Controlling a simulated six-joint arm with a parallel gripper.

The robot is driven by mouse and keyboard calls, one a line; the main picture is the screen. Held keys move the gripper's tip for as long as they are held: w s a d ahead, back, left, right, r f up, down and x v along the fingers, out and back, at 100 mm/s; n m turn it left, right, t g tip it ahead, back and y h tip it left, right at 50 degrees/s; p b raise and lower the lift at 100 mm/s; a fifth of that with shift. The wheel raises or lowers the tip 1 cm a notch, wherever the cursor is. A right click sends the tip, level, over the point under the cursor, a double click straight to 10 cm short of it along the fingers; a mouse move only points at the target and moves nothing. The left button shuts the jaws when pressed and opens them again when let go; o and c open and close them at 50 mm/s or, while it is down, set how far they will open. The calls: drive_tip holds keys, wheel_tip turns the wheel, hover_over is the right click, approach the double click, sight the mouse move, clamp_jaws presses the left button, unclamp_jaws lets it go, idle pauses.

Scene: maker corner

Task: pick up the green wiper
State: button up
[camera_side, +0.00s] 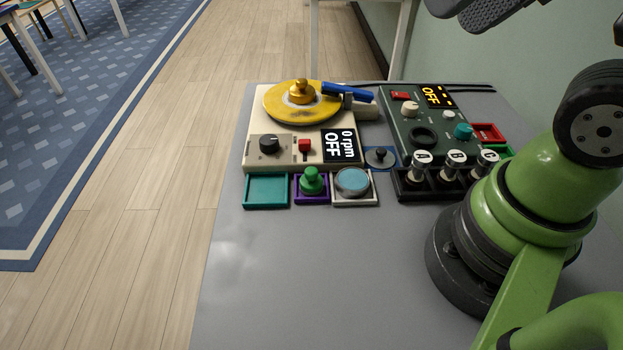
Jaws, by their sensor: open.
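The green wiper (312,182) is a small green piece with a rounded knob on a wider base. It stands upright in a small purple tray (299,200) at the front of the cream turntable unit. My gripper (474,10) is only partly in view at the top right edge, as dark grey fingers. It is open, well above and to the right of the wiper, and not touching it. No object shows between the visible finger parts.
The turntable unit (255,160) carries a yellow disc (279,108) and blue arm (346,92). An empty teal tray (266,190) and a white tray with a round blue-topped piece (352,181) flank the wiper. A dark control box (396,118) and labelled bottles (451,168) stand right. The front-left table (290,270) is clear.

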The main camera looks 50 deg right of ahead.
drive_tip(key=m+g+h, duration=0.2)
drive_tip(key=m+g, duration=0.5)
drive_tip(key=m, duration=0.1)
hover_over(312, 170)
drive_tip(key=f, duration=2.2)
drive_tip(key=shift+s+f, duration=0.25)
drive_tip(key=shift+f, duration=0.1)
drive_tip(key=shift+w+f, duration=0.15)
drive_tip(key=shift+f, duration=1.4)
drive_tip(key=shift+w+f, duration=0.15)
drive_tip(key=shift+f, duration=1.35)
drive_tip(key=shift+c, duration=0.4)
drive_tip(key=c, duration=0.9)
